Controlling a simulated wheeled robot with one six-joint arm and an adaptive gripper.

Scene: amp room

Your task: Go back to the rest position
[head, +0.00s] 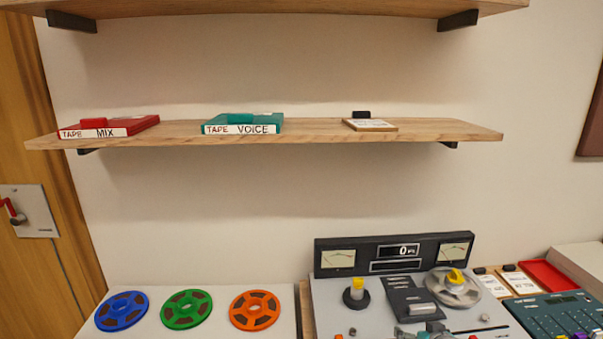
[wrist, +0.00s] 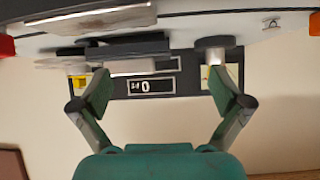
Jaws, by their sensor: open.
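My gripper (wrist: 165,90) shows in the wrist view with its two green-tipped fingers spread wide and nothing between them. It faces the tape machine, which appears upside down there, with the dark display panel (wrist: 188,82) behind the fingers. In the head view the tape machine (head: 335,296) stands at the bottom right, with two meters and a display reading 0. A grey reel (head: 452,290) with a yellow cap sits on its right spindle. The left spindle (head: 356,298) has a yellow top and no reel. The gripper is not clearly visible in the head view.
Blue (head: 121,311), green (head: 186,309) and orange reels (head: 254,310) lie on a white surface. The wall shelf (head: 320,133) holds a red MIX box (head: 130,124), a teal VOICE box (head: 243,122) and a small card. A mixer (head: 560,316) and red tray (head: 548,275) stand right.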

